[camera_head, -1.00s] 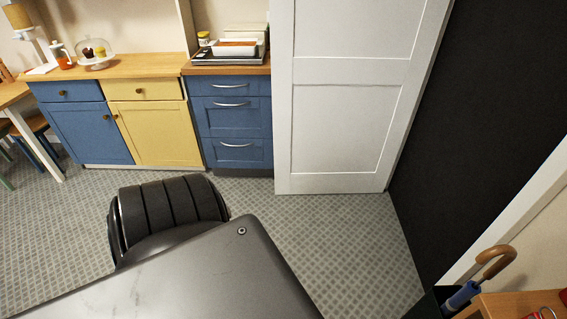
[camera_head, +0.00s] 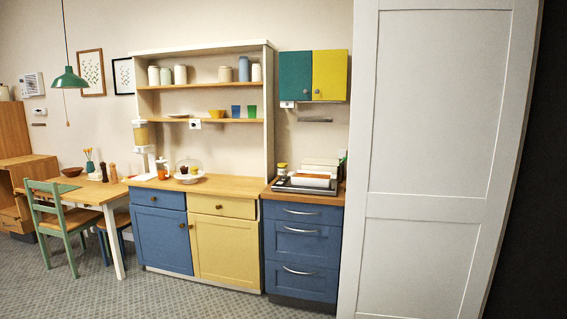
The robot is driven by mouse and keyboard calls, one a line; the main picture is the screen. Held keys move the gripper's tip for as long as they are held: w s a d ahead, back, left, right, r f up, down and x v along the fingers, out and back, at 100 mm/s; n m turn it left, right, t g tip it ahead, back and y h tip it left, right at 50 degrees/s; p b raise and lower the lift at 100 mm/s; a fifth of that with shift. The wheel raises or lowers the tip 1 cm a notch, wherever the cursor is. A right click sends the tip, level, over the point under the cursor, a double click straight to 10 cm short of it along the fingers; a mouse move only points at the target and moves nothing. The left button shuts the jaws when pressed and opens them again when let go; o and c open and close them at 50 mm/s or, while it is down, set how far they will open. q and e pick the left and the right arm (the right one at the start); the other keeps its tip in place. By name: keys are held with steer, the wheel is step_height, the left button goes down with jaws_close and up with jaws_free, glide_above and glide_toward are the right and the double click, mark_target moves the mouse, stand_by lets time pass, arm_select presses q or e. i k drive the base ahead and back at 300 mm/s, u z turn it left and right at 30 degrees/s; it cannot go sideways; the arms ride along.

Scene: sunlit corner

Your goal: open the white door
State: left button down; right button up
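The white door (camera_head: 432,150) is a tall panelled leaf on the right side of the head view. It stands just right of the blue drawer unit, with a dark surface along its right edge. I see no handle on the face that shows, and its top and bottom are cut off by the frame. Whether it is open or shut cannot be told for certain. Neither my left nor my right gripper is in view.
The blue drawer unit (camera_head: 302,250) stands close beside the door's left edge. Blue and yellow cabinets (camera_head: 225,250) line the wall. A table (camera_head: 75,194) and a green chair (camera_head: 60,225) are at the left. The grey patterned floor (camera_head: 180,300) is clear in front of the cabinets.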

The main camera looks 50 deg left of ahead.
mark_target(439, 89)
steer(key=z, duration=0.35)
steer(key=k, duration=0.15)
steer(key=u, duration=1.85)
steer(key=i, duration=1.05)
steer(key=u, duration=0.55)
steer(key=i, duration=1)
steer(key=z, duration=1)
steer(key=i, duration=0.85)
steer(key=z, duration=0.8)
